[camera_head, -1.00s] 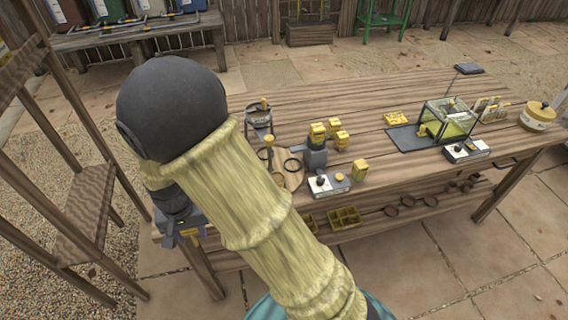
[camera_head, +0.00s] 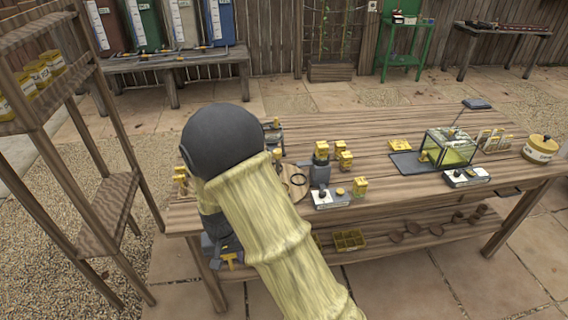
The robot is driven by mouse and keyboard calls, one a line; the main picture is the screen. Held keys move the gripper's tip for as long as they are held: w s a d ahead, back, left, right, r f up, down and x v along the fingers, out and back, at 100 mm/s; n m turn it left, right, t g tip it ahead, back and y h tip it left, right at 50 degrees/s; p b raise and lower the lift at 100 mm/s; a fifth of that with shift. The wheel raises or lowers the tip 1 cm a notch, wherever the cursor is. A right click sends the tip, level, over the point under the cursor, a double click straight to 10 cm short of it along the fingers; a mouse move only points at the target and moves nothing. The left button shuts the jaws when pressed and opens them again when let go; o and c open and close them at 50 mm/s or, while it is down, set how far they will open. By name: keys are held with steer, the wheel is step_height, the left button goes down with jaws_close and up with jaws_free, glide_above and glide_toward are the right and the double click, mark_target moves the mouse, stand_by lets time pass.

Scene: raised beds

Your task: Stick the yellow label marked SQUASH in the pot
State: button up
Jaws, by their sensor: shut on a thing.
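My gripper (camera_head: 220,250) hangs low at the front left edge of the wooden table, mostly hidden behind my own arm. It is shut on a small yellow T-shaped piece, which looks like the yellow label (camera_head: 229,258); its marking cannot be read. Small brown pots (camera_head: 458,217) stand in a row on the table's lower shelf. I cannot tell which pot is the one named, and part of the tabletop's left end is hidden by my arm.
The table (camera_head: 375,210) holds several yellow boxes (camera_head: 360,187), a glass case (camera_head: 450,147) and a lidded yellow tub (camera_head: 541,148). A wooden rack (camera_head: 100,210) stands at left. Yellow items (camera_head: 180,178) sit at the table's left end. Paving in front is clear.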

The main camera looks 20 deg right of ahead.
steer(key=w+d+f+n, duration=0.1)
steer(key=w+d+f, duration=0.1)
steer(key=d+f, duration=0.9)
steer(key=d, duration=0.3)
steer(key=shift+w+f, duration=0.35)
